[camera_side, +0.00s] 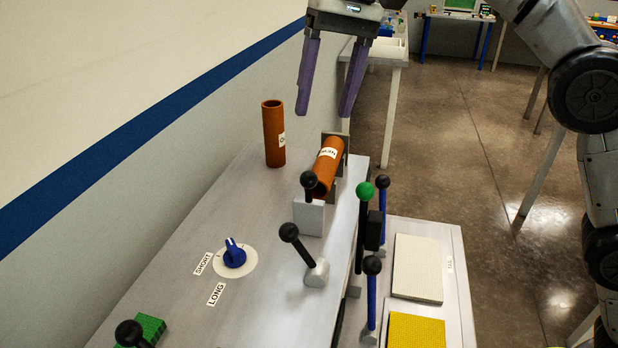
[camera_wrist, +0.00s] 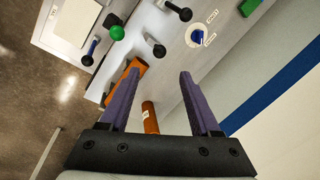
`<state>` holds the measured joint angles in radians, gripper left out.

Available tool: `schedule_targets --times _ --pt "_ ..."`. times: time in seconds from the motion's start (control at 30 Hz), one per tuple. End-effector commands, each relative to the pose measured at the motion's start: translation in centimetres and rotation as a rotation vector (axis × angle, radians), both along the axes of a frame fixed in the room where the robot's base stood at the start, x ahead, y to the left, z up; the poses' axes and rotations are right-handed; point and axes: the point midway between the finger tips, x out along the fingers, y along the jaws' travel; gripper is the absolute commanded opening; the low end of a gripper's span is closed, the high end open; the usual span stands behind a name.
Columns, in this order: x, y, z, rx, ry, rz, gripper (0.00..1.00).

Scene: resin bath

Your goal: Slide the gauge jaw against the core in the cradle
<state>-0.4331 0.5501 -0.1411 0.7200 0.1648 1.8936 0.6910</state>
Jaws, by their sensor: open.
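An orange core (camera_side: 327,165) with a white label lies in the grey cradle (camera_side: 337,187) at the far part of the bench; it also shows in the wrist view (camera_wrist: 124,82). A pale block with a black-knobbed handle (camera_side: 309,216), apparently the gauge jaw, stands at the core's near end. I cannot tell whether it touches the core. Its knob shows in the wrist view (camera_wrist: 158,50). My gripper (camera_side: 324,115) is open and empty, above the cradle and the core, its purple fingers pointing down. The fingers frame the wrist view (camera_wrist: 160,73).
A second orange core (camera_side: 273,135) stands upright left of the cradle. A black-knobbed lever (camera_side: 303,256), a blue dial (camera_side: 235,255) and a green-knobbed lever (camera_side: 362,225) stand nearer. Blue levers (camera_side: 371,295) and trays with pads (camera_side: 417,268) lie right. The wall borders the left.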

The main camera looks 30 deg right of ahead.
Motion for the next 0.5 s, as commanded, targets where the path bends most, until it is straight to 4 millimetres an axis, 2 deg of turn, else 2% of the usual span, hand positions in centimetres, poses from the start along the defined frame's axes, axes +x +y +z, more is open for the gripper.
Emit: schedule_targets --times 0.27,0.5 --pt "0.0 0.5 -3.2 -0.002 0.003 0.001 0.64" --pt "0.1 1.3 -7.2 -0.003 0.005 0.001 0.64"
